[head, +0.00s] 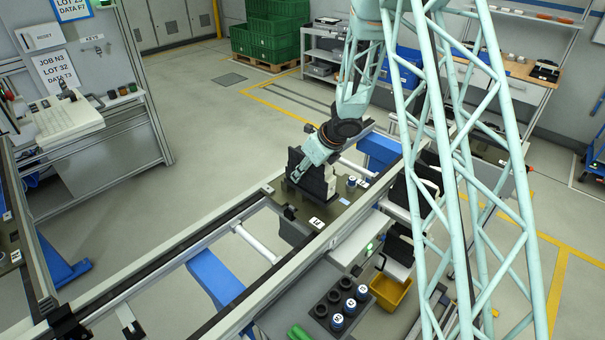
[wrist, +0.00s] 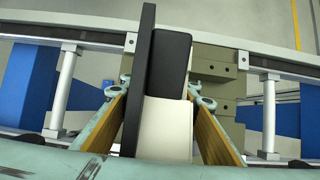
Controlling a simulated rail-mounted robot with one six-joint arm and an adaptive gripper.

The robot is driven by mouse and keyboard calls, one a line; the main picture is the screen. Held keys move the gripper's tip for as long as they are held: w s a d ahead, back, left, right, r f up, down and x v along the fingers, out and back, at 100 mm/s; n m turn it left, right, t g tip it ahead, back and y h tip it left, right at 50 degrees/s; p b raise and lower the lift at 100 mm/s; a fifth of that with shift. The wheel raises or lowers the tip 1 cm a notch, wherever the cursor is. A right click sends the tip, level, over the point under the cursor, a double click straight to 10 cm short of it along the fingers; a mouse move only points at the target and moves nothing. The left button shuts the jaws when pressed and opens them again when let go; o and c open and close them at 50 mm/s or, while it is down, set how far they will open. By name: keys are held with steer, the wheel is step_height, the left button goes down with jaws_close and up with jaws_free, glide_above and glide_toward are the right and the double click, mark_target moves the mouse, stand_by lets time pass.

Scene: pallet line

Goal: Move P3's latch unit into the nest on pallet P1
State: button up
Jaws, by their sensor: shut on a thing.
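My gripper (head: 303,172) is over the line's rail on the near side of the aisle, shut on a dark latch unit (head: 318,185). In the wrist view my gripper (wrist: 160,92) has one finger on each side of the latch unit (wrist: 168,65), which shows a tall black plate, a black block and a white block. A pallet (head: 328,211) with a small white label lies under it on the rail; I cannot read the label surely. The unit hides the nest, and I cannot tell whether its underside touches the pallet.
A blue-topped cylinder (head: 351,182) stands on the pallet, right of the unit. More black units (head: 398,247) sit to the right, partly behind a pale lattice column. A cup rack (head: 337,303) and a yellow bin (head: 390,292) are below the rail.

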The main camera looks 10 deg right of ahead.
mark_target(311, 171)
steer(key=shift+f, duration=0.1)
steer(key=o, duration=1)
steer(key=shift+p+v, duration=0.55)
steer(key=shift+v, duration=5.55)
